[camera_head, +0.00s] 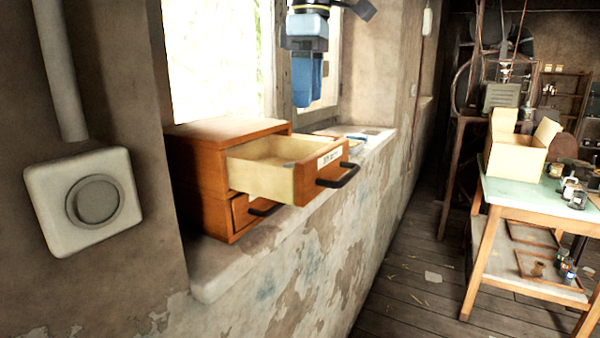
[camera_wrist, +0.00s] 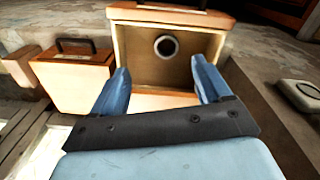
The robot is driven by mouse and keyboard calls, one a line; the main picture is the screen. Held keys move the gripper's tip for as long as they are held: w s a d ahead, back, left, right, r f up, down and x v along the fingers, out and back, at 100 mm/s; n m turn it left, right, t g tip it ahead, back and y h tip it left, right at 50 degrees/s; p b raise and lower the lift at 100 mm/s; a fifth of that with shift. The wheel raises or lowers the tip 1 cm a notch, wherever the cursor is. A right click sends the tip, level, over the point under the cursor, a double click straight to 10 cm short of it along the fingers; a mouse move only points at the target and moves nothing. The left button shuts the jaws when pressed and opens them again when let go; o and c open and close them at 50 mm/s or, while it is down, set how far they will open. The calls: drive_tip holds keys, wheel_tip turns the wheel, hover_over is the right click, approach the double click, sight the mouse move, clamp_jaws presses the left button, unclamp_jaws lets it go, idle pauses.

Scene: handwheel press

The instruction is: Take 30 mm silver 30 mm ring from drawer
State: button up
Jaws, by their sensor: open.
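The upper drawer (camera_head: 289,168) of a small wooden cabinet (camera_head: 217,131) is pulled out over the windowsill. It has a paper label and a black handle. In the wrist view the open drawer (camera_wrist: 202,77) shows a silver ring (camera_wrist: 166,46) lying on its floor, towards the handle end. The ring is hard to make out in the head view. My gripper (camera_head: 308,88) hangs above the drawer, pointing down, with blue fingers. In the wrist view my gripper (camera_wrist: 158,82) is open and empty, its fingers apart, with the ring beyond and between them.
A closed lower drawer (camera_head: 247,210) sits under the open one. Flat items lie on the sill (camera_head: 372,141) behind the drawer. The window frame and wall stand close beside the arm. A table (camera_head: 525,193) with an open box (camera_head: 517,157) stands at right, across open floor.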

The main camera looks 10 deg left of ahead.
drive_tip(key=shift+n, duration=0.8)
drive_tip(key=f, duration=0.4)
drive_tip(key=a+f, duration=0.1)
drive_tip(key=f, duration=0.3)
drive_tip(key=a+f, duration=0.1)
drive_tip(key=f, duration=0.3)
drive_tip(key=shift+s+a+f, duration=0.2)
drive_tip(key=shift+a+f, duration=0.05)
drive_tip(key=shift+f, duration=0.05)
drive_tip(key=c, duration=1.1)
